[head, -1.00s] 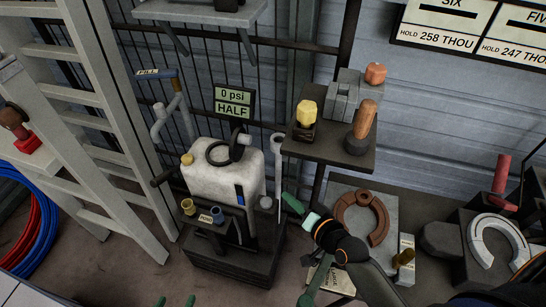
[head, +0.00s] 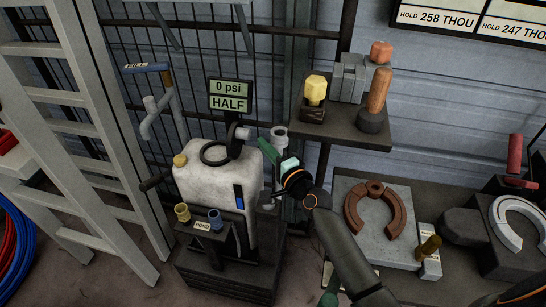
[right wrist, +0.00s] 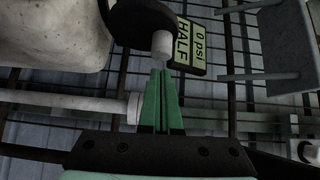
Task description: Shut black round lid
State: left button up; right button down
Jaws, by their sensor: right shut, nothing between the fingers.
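The black round lid (head: 233,141) stands open, tipped up on edge at the top of the white tank (head: 205,190). A black ring (head: 204,158) lies around the tank's opening beside it. A pale knob sticks out from the lid's far right side. In the right wrist view the lid (right wrist: 143,18) is at the top, with the pale knob (right wrist: 161,43) just beyond my fingertips. My right gripper (head: 265,149) is shut and empty, right of the lid. In the right wrist view its green fingers (right wrist: 160,78) point at the knob; I cannot tell whether they touch. My left gripper is out of view.
The sign reading HALF (head: 231,97) stands close behind the lid. A pale upright pipe (head: 279,138) is near my right gripper. A dark shelf (head: 345,128) with a wooden-handled tool is to the right. A yellow cap (head: 180,160) sits on the tank's left.

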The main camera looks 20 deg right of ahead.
jog(key=shift+w+a, duration=0.2)
jog(key=shift+w, duration=0.6)
jog(key=shift+w+a, duration=0.15)
jog(key=shift+w, duration=0.6)
